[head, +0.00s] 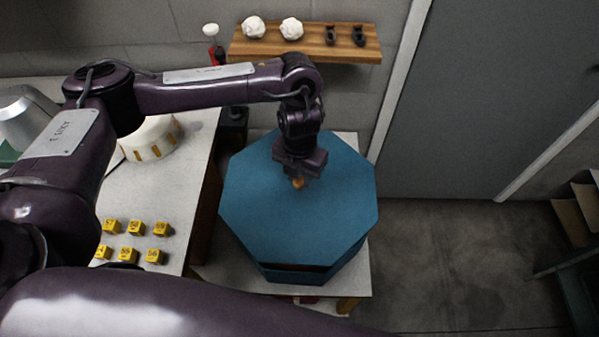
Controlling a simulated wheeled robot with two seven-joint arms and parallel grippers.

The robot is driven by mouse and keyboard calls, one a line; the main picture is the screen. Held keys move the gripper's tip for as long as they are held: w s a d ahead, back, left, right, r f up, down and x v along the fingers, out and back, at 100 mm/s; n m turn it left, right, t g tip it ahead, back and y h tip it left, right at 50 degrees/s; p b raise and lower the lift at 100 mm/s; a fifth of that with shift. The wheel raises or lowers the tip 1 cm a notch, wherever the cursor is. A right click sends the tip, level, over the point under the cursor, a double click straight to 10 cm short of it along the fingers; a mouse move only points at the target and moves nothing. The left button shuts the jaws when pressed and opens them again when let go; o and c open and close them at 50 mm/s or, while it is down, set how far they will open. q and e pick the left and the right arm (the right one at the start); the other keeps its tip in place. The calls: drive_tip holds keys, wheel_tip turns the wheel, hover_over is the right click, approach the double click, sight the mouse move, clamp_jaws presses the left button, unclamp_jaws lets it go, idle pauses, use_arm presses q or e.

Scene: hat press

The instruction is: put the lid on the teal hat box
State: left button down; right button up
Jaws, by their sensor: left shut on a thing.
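The teal octagonal lid (300,228) lies over the teal hat box (335,267), which stands on a low white table. A dark gap shows between the lid and the box along the front edge, so the lid sits slightly raised or tilted there. My left gripper (298,181) is above the middle of the lid, shut on its small orange-brown knob (298,184). The lid hides the inside of the box and most of its walls. My right gripper is not in view; a dark arm link of mine crosses the bottom of the picture.
Several yellow numbered blocks (128,256) stand on the white table (183,196) at left, with a white and yellow round object (150,142) behind them. A wooden shelf (300,46) holds white crumpled items and dark small ones. Open floor (450,260) lies at right.

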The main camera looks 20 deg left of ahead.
sight(299, 189)
use_arm(q)
drive_tip(key=shift+f+b, duration=3.15)
drive_tip(key=shift+f, duration=0.05)
drive_tip(key=shift+f+b, duration=0.75)
drive_tip(key=shift+f, duration=0.25)
drive_tip(key=shift+f, duration=0.3)
drive_tip(key=c, duration=1)
unclamp_jaws()
